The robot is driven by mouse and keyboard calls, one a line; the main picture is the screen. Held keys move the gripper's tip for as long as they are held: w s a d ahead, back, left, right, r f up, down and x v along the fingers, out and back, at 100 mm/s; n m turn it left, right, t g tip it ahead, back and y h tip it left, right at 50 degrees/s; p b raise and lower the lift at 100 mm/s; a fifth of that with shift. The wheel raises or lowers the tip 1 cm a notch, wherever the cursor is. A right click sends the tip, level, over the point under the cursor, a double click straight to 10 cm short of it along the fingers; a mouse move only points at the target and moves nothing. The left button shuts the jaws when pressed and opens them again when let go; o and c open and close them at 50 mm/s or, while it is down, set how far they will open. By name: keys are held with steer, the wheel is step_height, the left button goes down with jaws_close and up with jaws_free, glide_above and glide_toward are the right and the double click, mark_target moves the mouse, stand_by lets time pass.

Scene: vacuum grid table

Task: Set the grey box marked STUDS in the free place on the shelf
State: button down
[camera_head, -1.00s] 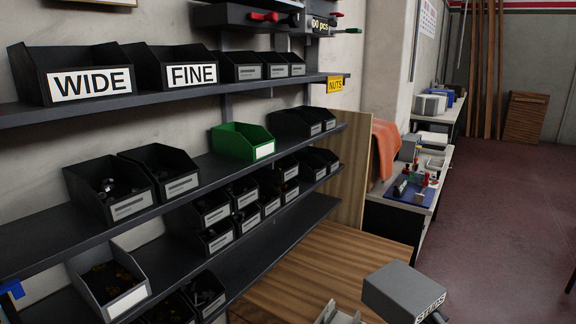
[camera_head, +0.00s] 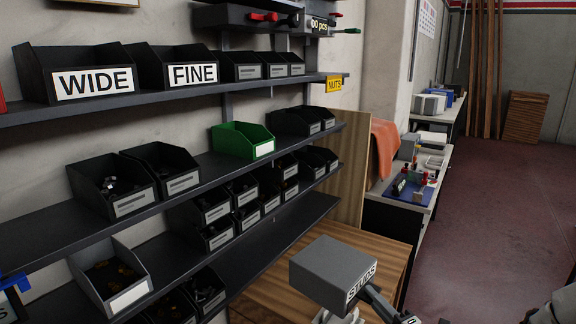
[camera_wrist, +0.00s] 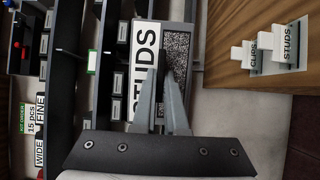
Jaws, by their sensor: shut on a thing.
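The grey box (camera_head: 325,268) with a white STUDS label is held in the air in front of the shelf (camera_head: 262,240), above a wooden tabletop. My gripper (camera_head: 372,296) is shut on its labelled side. In the wrist view my gripper's fingers (camera_wrist: 165,95) close over the edge of the STUDS label (camera_wrist: 145,65), and the box is apart from the shelf. The shelf has several dark levels. Bare stretches show on the middle level left of the green bin (camera_head: 242,140) and on the lower level's right part. The fingertips are partly hidden in the head view.
Black bins marked WIDE (camera_head: 80,75) and FINE (camera_head: 178,68) stand on an upper level. Several dark bins fill other levels. The wooden tabletop (camera_head: 270,295) lies below the box. In the wrist view, CLIPS (camera_wrist: 249,54) and STUDS (camera_wrist: 290,42) labels stand over wood.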

mark_target(350, 291)
steer(key=shift+n+g+y, duration=0.4)
steer(key=shift+n+y, duration=0.2)
steer(key=shift+y, duration=0.1)
steer(key=a+r, duration=0.1)
steer(key=a, duration=0.1)
steer(key=s+a+r, duration=0.1)
steer(key=a, duration=0.1)
steer(key=a+r, duration=0.1)
steer(key=a, duration=0.1)
steer(key=shift+s+p, duration=0.35)
steer(key=shift+s, duration=0.05)
steer(key=shift+w+d+r+p, duration=0.15)
steer(key=shift+r+p, duration=0.2)
steer(key=shift+p, duration=0.4)
step_height(350, 291, up, 3)
steer(key=p, duration=0.6)
steer(key=shift+r, duration=0.2)
steer(key=r+p, duration=0.1)
steer(key=p, duration=0.3)
steer(key=shift+r, duration=0.2)
steer(key=shift+f, duration=0.1)
